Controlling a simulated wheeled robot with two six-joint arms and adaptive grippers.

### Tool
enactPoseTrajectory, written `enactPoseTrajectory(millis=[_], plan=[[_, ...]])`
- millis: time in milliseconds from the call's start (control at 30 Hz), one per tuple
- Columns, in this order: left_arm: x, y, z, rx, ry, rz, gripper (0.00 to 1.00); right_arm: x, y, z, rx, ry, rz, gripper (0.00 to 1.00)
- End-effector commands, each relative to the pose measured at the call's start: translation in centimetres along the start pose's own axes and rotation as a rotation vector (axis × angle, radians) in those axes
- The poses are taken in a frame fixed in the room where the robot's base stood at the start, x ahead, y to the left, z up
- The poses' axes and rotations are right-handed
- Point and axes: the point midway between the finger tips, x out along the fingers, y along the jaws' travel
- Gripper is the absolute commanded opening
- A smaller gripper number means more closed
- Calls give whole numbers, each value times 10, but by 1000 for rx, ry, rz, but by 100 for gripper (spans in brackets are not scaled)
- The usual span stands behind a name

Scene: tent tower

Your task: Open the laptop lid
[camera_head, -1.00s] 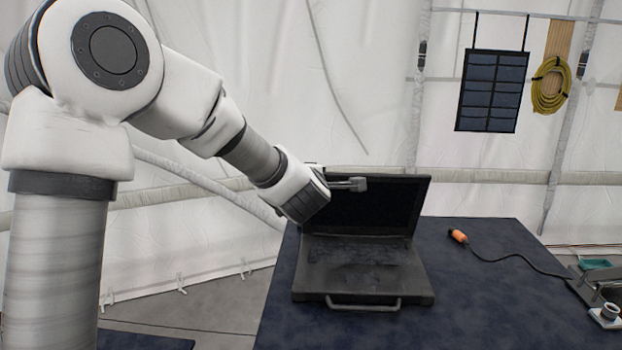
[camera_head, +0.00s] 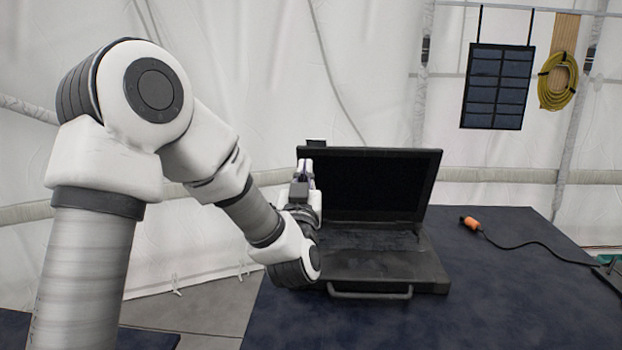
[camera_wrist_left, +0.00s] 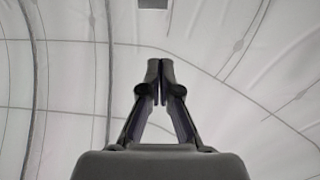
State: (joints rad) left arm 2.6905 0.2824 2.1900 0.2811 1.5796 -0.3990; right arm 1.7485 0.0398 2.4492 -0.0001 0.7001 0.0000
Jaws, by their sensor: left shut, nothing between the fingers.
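The black laptop (camera_head: 375,250) sits on the dark blue table with its handle toward me. Its lid (camera_head: 375,185) stands raised, with the dark screen facing me and the keyboard base showing. My left gripper (camera_head: 302,170) points up at the left edge of the laptop, in front of the lid's left side, and hides part of that side. I cannot tell whether it touches the lid. In the left wrist view my left gripper (camera_wrist_left: 157,80) is shut with nothing between its fingers, against the white tent wall. My right gripper is not in view.
The dark blue table (camera_head: 500,290) has free room right of the laptop. An orange plug (camera_head: 470,223) with a black cable lies there. A solar panel (camera_head: 496,86) and a yellow coiled hose (camera_head: 557,82) hang at the back.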

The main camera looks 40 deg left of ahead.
Motion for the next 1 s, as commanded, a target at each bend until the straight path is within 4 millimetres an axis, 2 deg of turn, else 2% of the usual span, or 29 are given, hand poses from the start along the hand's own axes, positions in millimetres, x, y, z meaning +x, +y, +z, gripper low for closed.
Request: enactPoseTrajectory(millis=[33, 100, 267, 367, 800, 1000], plan=[[-10, 0, 28, 4, -15, 3, 0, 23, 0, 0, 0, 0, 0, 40], [-13, 0, 39, 7, -25, 2, 0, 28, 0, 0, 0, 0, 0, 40], [-4, 0, 37, 7, -30, 1, 0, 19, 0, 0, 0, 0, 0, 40], [10, -1, 35, 7, -30, -1, 0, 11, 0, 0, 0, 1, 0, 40], [104, 0, 36, 7, -31, 0, 0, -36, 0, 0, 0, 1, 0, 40], [126, -1, 41, 7, -32, 0, 0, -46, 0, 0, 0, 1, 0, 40]])
